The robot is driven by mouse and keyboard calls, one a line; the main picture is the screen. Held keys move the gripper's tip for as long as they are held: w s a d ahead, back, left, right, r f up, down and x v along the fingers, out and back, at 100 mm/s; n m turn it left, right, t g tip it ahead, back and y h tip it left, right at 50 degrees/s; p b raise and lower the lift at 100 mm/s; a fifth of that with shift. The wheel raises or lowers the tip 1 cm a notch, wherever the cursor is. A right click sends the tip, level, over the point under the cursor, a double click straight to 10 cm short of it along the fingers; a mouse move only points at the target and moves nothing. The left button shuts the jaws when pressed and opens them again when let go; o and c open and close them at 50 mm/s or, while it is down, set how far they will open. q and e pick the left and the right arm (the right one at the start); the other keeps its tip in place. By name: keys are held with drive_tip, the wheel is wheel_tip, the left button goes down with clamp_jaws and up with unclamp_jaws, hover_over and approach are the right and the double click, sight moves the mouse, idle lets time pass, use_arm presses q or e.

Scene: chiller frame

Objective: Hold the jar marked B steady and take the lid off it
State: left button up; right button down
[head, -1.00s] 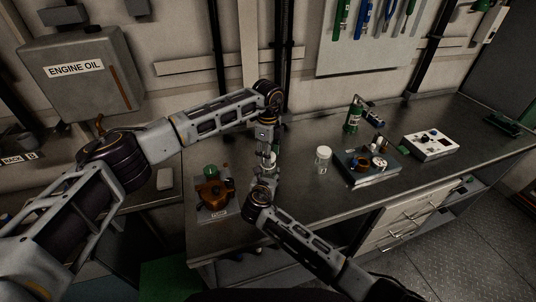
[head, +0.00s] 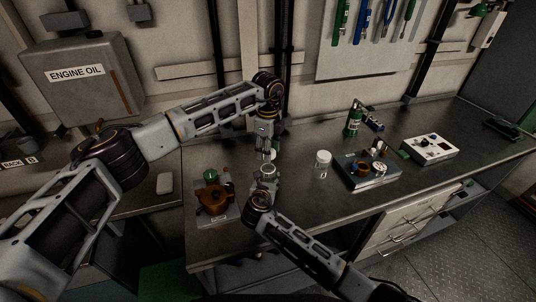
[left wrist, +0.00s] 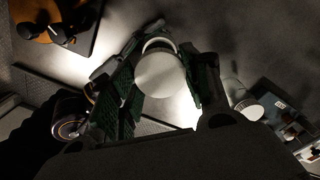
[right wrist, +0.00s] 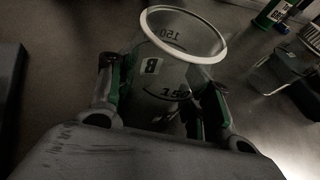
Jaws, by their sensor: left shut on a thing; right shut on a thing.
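The jar marked B (right wrist: 165,80) is clear, with a B label, printed 150 marks and a pale open rim. My right gripper (right wrist: 160,108) is shut around its sides and holds it upright or nearly so. The jar also shows in the head view (head: 264,173), above my right gripper (head: 259,190). My left gripper (left wrist: 155,85) is shut on a round white lid (left wrist: 160,75). In the head view my left gripper (head: 266,150) is just above the jar, with the lid small and partly hidden. The lid is off the rim.
Another jar with a white lid (head: 322,163) stands on the bench to the right. A brown device (head: 213,198) and a green item (head: 210,173) are at left. A blue-grey fixture (head: 365,172) and a white control box (head: 430,148) lie further right. Bare bench lies between.

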drive_tip(key=shift+f, duration=0.1)
drive_tip(key=c, duration=0.6)
unclamp_jaws()
drive_tip(key=shift+o, duration=0.2)
drive_tip(key=shift+s, duration=0.1)
drive_tip(key=shift+v, duration=5.95)
